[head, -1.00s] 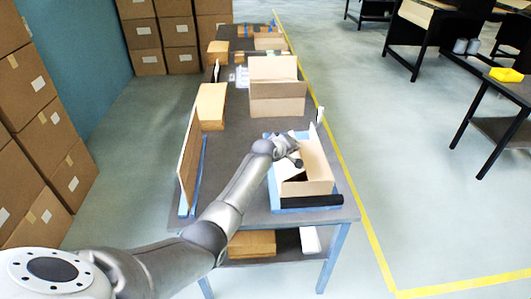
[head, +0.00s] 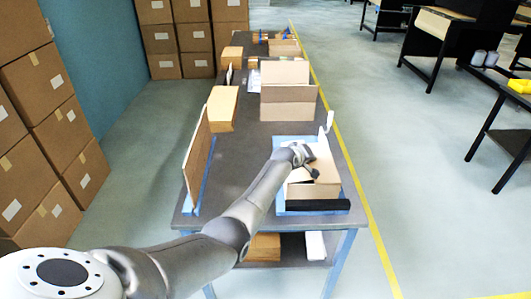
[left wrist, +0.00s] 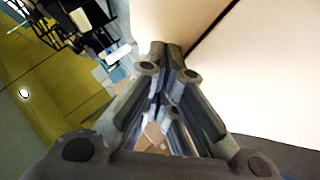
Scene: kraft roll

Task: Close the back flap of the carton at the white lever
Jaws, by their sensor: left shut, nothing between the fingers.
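The open-topped brown carton (head: 301,190) sits on a blue-edged station at the near right of the table. A pale flap panel (head: 323,160) slopes at its right side, and pale cardboard covers much of its top. The white lever (head: 329,121) stands upright just behind the carton. My left gripper (head: 314,173) is shut and empty, low over the carton's top. In the left wrist view its closed fingers (left wrist: 168,58) are right against or very close to pale cardboard (left wrist: 265,85), with a dark seam across it; contact cannot be told. My right gripper is out of view.
A black bar (head: 318,205) lies along the station's front. A tall brown board (head: 198,155) stands at the table's left edge. Another open carton (head: 287,112) stands farther back. Dark tabletop (head: 245,150) is clear between them.

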